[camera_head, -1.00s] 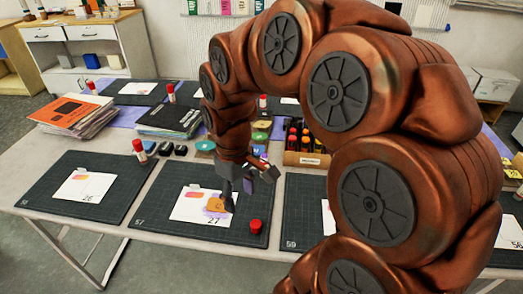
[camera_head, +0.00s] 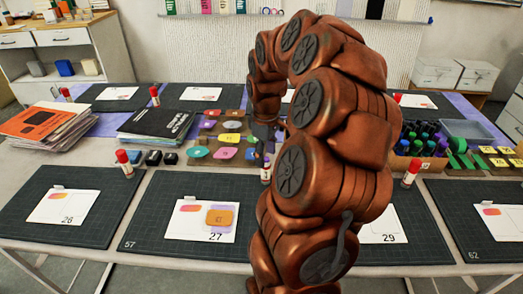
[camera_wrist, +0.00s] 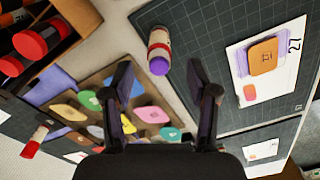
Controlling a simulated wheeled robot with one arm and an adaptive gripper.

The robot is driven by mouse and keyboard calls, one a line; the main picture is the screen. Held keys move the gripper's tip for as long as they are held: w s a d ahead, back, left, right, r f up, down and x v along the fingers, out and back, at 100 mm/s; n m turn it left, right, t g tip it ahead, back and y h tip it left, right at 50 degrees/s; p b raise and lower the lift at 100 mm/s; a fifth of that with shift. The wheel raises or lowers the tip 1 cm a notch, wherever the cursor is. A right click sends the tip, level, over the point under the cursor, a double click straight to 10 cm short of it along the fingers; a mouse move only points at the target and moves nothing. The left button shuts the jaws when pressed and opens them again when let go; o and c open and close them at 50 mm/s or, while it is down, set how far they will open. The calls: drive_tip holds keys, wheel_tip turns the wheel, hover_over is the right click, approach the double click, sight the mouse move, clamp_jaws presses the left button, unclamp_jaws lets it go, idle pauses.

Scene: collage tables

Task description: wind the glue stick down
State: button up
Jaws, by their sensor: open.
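The uncapped glue stick (camera_wrist: 160,42) shows in the wrist view as a pale body with red bands and a purple tip facing the camera. It stands at the edge of the mat, between and ahead of my two open fingers (camera_wrist: 158,66), with no visible contact. In the head view the glue stick (camera_head: 266,172) stands just behind card 27, below my gripper, partly beside my arm. Card 27 (camera_head: 189,228) bears an orange piece (camera_head: 220,217) on a purple patch; the card also shows in the wrist view (camera_wrist: 239,68).
Behind the glue stick lies a brown tray (camera_wrist: 91,78) of coloured pieces. A box of red-capped sticks (camera_wrist: 65,40) is at the wrist view's upper left. Another red-capped stick (camera_head: 124,162) stands left, near small black blocks (camera_head: 153,158). Dark mats (camera_head: 145,240) line the table.

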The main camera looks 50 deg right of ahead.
sight(266, 172)
drive_tip(key=shift+d+f+p, duration=0.1)
drive_tip(key=shift+f+p, duration=0.3)
drive_tip(key=shift+f, duration=3.45)
drive_tip(key=shift+s, duration=0.1)
drive_tip(key=c, duration=1.1)
